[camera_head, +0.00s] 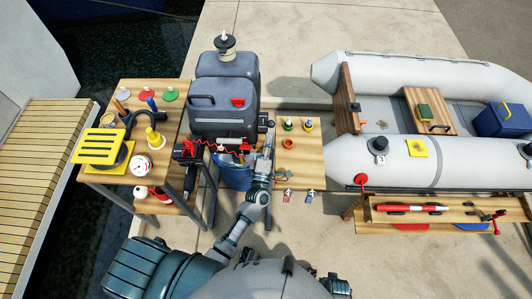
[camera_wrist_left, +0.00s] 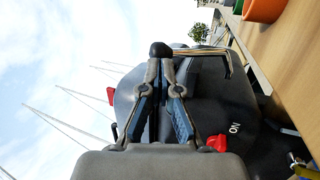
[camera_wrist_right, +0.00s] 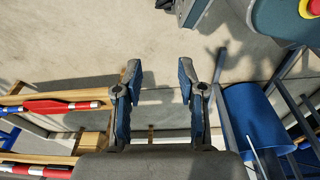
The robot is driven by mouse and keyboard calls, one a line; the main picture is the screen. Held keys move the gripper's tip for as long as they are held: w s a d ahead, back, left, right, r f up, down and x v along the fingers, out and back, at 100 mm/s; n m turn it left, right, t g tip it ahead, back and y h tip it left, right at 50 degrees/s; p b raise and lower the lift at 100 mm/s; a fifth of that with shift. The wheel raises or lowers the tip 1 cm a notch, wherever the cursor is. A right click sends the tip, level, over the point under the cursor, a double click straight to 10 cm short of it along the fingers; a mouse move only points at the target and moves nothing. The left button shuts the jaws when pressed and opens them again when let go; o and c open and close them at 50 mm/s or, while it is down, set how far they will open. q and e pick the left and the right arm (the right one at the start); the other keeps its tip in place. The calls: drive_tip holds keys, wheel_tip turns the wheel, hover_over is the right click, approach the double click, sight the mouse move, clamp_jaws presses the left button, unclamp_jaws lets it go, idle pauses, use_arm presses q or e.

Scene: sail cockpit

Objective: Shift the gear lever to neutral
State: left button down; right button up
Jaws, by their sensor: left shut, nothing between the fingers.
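The grey outboard motor (camera_head: 222,115) stands in the middle of the head view. Its gear lever appears in the left wrist view as a bent metal rod (camera_wrist_left: 205,51) with a round black knob (camera_wrist_left: 160,49). In the head view a small dark knob (camera_head: 271,123) shows at the motor's right side. My left gripper (camera_head: 267,142) is beside the motor's right side; in the left wrist view its fingertips (camera_wrist_left: 160,66) are together and empty, right at the knob. Whether they touch it I cannot tell. My right gripper (camera_wrist_right: 160,75) is open and empty, over the concrete floor.
A wooden table (camera_head: 310,150) with small bottles and an orange cup (camera_head: 288,143) is right of the motor. A cluttered wooden bench (camera_head: 125,95) stands left. A grey inflatable boat (camera_head: 450,75) lies right, behind a shelf with a red flare-like tube (camera_head: 410,208). A blue bucket (camera_head: 236,174) sits below the motor.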

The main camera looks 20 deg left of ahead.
use_arm(q)
drive_tip(key=shift+x, duration=0.9)
use_arm(e)
drive_tip(key=shift+s+f, duration=0.3)
drive_tip(key=shift+s, duration=0.05)
drive_tip(key=shift+s, duration=0.1)
